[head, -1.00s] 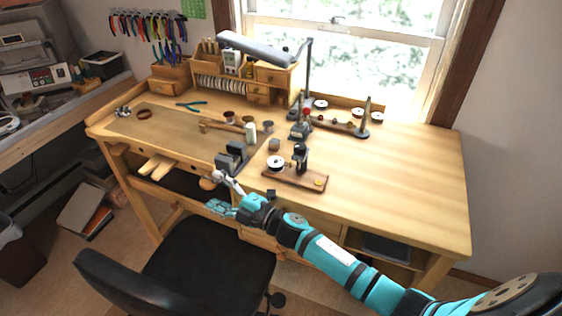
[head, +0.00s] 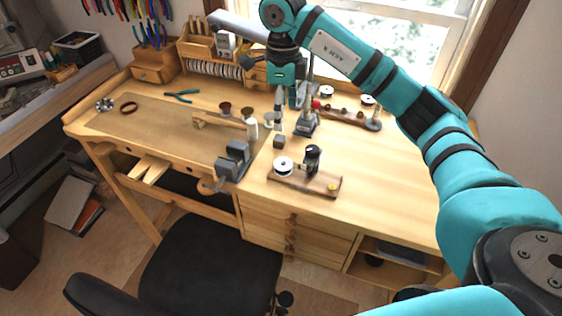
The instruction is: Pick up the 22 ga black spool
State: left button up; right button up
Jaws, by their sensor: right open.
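My right gripper (head: 286,110) hangs fingers down over the back middle of the workbench (head: 400,185), open with nothing seen between its fingers. A white-flanged spool (head: 283,167) with a dark centre sits on a small wooden stand nearer the front. Two more white-flanged spools, one (head: 326,92) just right of the gripper and one (head: 367,99) farther right, are at the back. No gauge label is readable, so I cannot tell which is the 22 ga black spool. My left gripper is not in view.
The bench's right side is clear. A black chair (head: 210,265) stands in front.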

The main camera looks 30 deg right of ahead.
send_over(283, 162)
jog(key=w, duration=0.1)
notch_tip(283, 162, down, 7)
jog(key=f, duration=0.1)
jog(key=f+p, duration=0.1)
jog(key=f, duration=0.2)
jog(key=shift+d+p, duration=0.25)
jog(key=shift+p, duration=0.15)
jog(key=f+p, duration=0.2)
jog(key=f, duration=0.1)
jog(key=f+p, duration=0.1)
jog(key=shift+s+a+f, duration=0.15)
jog(key=shift+s+f, duration=0.15)
jog(key=shift+f, duration=0.45)
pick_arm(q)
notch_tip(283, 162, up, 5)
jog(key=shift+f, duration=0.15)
pick_arm(e)
jog(key=shift+w, duration=0.1)
jog(key=shift+c, duration=0.4)
jog(key=shift+r, duration=0.1)
jog(key=c, duration=1.3)
